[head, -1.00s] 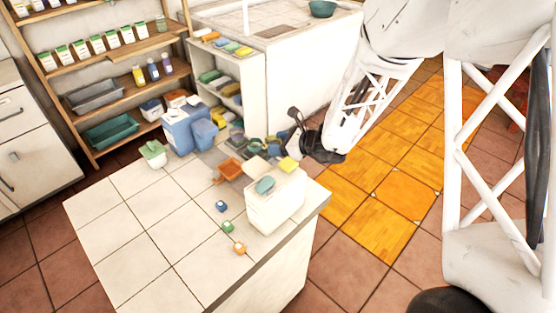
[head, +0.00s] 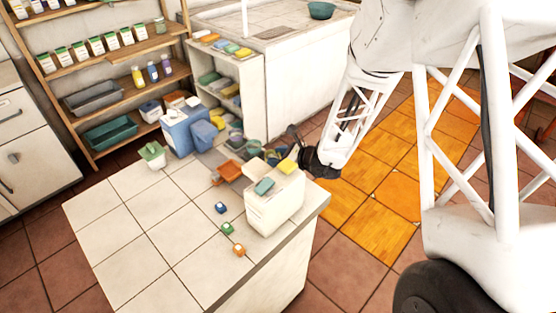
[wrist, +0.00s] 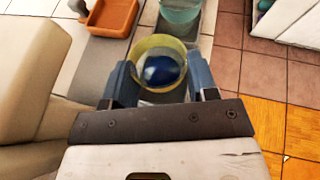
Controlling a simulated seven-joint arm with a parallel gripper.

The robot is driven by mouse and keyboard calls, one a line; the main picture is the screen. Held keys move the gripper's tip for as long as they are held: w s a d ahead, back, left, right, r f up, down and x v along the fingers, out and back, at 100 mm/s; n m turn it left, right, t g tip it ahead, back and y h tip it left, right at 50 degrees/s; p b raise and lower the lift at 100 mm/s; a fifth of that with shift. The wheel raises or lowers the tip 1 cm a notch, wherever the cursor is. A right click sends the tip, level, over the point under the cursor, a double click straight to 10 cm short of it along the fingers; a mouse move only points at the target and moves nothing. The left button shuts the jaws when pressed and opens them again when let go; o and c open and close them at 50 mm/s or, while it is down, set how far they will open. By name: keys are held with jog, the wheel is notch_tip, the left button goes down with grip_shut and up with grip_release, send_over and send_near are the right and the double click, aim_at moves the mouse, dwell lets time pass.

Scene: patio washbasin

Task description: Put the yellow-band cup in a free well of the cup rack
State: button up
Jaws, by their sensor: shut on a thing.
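My gripper (wrist: 160,88) has its two blue-grey fingers on either side of the yellow-band cup (wrist: 163,44), shut on it. The cup is seen from above, with a yellow rim and a dark blue round shape inside; whether that is its base or a separate thing I cannot tell. In the head view my gripper (head: 294,150) is low behind the white box, and the cup is hidden there. A teal cup (wrist: 180,12) stands just beyond on a grey surface (wrist: 95,62), perhaps the cup rack; its wells cannot be made out.
A white box (head: 273,208) with yellow and teal sponges on top stands close beside my gripper. An orange tray (wrist: 111,14) lies beyond to the left.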

jog(key=shift+f, duration=0.5)
jog(key=shift+f, duration=0.15)
jog(key=o, duration=1)
jog(key=shift+r, duration=0.2)
jog(key=v, duration=1.2)
